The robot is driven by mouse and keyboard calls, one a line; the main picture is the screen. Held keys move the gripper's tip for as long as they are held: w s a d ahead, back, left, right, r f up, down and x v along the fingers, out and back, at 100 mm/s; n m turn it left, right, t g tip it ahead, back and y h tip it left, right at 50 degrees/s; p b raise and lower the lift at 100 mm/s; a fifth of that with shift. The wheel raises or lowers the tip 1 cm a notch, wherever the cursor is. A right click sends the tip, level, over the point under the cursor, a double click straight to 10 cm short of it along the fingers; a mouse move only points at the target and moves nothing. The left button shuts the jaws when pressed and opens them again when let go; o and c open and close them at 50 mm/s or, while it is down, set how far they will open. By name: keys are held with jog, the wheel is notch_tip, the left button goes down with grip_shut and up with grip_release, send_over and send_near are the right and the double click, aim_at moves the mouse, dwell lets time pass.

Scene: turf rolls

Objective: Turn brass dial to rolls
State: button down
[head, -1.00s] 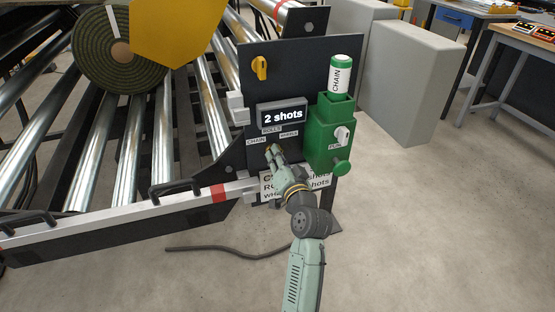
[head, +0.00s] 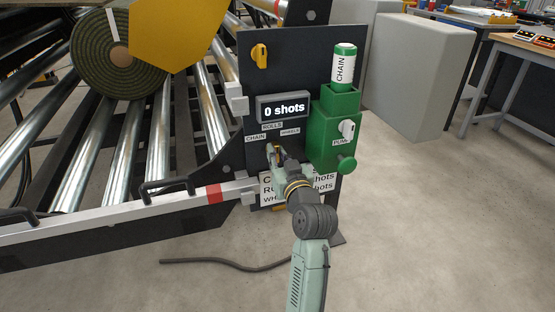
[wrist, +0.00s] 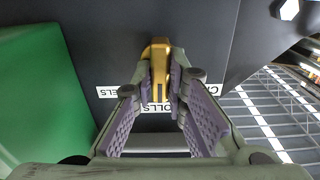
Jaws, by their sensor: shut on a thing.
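The brass dial (wrist: 160,62) is on the dark panel (head: 299,65), between my fingers. In the head view only a bit of the dial (head: 277,148) shows; my gripper (head: 276,153) hides most of it. In the wrist view my gripper (wrist: 160,85) is shut on the dial's upright bar, one finger on each side. The bar lies in line with the ROLLS label (wrist: 155,107); I cannot tell which end is the pointer. The CHAIN label (head: 255,137) and WHEELS label (head: 290,132) are to either side. The display (head: 283,107) above reads "0 shots".
A green pump box (head: 329,140) with a white lever (head: 347,129) and a CHAIN canister (head: 344,64) stands right of the dial. A yellow knob (head: 259,56) is higher on the panel. A white rail (head: 120,219) and rollers (head: 126,150) are at left. Floor is open at right.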

dwell(0.3)
jog(key=c, duration=1.6)
grip_release()
